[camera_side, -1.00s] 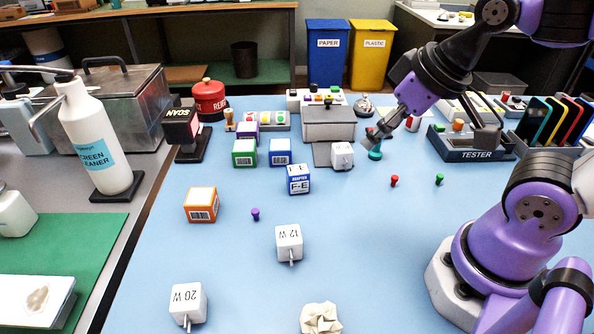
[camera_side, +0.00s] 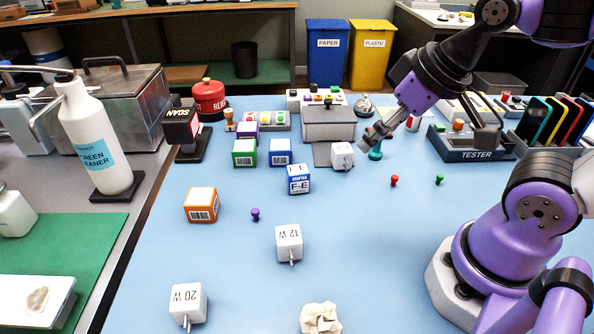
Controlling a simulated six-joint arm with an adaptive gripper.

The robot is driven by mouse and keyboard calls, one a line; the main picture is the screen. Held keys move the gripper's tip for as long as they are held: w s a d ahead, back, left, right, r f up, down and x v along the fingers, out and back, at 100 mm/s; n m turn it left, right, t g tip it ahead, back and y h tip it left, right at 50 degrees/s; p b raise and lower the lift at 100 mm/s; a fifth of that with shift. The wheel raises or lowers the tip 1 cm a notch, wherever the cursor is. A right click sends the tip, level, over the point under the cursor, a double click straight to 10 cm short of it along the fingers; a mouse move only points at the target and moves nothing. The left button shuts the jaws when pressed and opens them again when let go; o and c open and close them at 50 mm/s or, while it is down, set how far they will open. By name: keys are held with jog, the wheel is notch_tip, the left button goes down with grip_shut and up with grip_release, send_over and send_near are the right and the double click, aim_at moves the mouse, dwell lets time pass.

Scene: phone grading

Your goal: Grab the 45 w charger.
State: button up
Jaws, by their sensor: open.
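A white charger cube (camera_side: 342,156) stands on the blue table in front of the grey box; the marking on its top is too small to read. Two other white chargers stand nearer: one marked 12 W (camera_side: 289,241) and one marked 20 W (camera_side: 187,302). My gripper (camera_side: 368,140) is open and empty, just right of the unmarked-looking charger and slightly above it, fingers pointing down and left. It is apart from the charger as far as I can see. A teal peg-like piece (camera_side: 376,151) is just below and right of the fingers.
A grey lidded box (camera_side: 329,122) stands behind the charger. A blue F-E adapter box (camera_side: 299,179) is to its left front. The tester (camera_side: 474,150) is further right.

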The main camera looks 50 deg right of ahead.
dwell(0.3)
jog(key=m+g, duration=0.5)
jog(key=m, duration=0.2)
send_over(343, 147)
notch_tip(343, 147, down, 5)
jog(key=shift+m+g, duration=0.3)
jog(key=f, duration=0.4)
jog(key=shift+w+a+f, duration=0.1)
jog(key=shift+w+f, duration=0.1)
jog(key=shift+w, duration=0.15)
jog(key=f, duration=0.6)
jog(key=shift+s, duration=0.4)
jog(key=c, duration=1.3)
